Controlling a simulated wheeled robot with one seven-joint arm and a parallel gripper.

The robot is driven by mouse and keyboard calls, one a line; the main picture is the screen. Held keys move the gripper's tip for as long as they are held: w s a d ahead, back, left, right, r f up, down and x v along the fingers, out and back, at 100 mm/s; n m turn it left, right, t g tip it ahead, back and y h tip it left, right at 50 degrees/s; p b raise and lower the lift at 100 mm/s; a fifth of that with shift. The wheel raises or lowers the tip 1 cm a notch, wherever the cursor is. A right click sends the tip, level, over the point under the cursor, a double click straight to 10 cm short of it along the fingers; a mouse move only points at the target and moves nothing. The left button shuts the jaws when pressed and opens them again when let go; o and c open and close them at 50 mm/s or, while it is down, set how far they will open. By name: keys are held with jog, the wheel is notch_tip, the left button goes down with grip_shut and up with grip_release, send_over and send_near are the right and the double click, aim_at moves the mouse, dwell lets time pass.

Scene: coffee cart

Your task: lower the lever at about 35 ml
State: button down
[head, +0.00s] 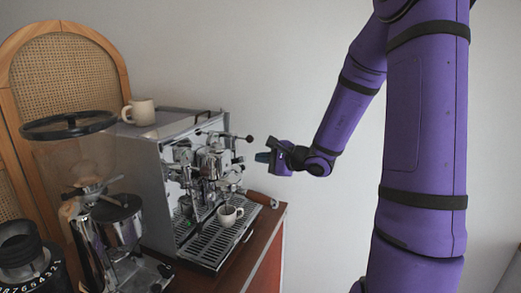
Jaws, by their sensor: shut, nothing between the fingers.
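The chrome espresso machine (150,180) stands on the cart with its shiny group (212,160) facing right. A thin metal rod with a dark ball end (248,139) sticks out to the right from the top of the group, roughly level. It may be the lever, but I cannot tell for sure. A white cup (229,216) stands upright on the drip tray (208,244) below the group. Its inside looks dark; the amount in it cannot be read. My gripper (261,157) is shut and empty, just right of the group and slightly below the ball end, apparently apart from it.
A coffee grinder (121,222) stands left of the machine, with a wide black ring (70,125) above it. Another cup (142,112) sits on top of the machine. A dark dial (25,262) is at the lower left. The space right of the cart (262,262) is open.

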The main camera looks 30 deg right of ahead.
jog(key=shift+w+a+r+n+h, duration=0.2)
jog(key=shift+w+a+n, duration=0.3)
jog(key=shift+w+n, duration=0.6)
jog(key=shift+w+a+r+n+h, duration=0.1)
jog(key=shift+w+a+r+n, duration=0.15)
jog(key=shift+w+a+n, duration=0.6)
jog(key=shift+w+a+r+n+h, duration=0.1)
jog(key=shift+w+a+r+n, duration=0.15)
jog(key=shift+w+n, duration=1.1)
jog(key=shift+w, duration=0.15)
dwell(4.5)
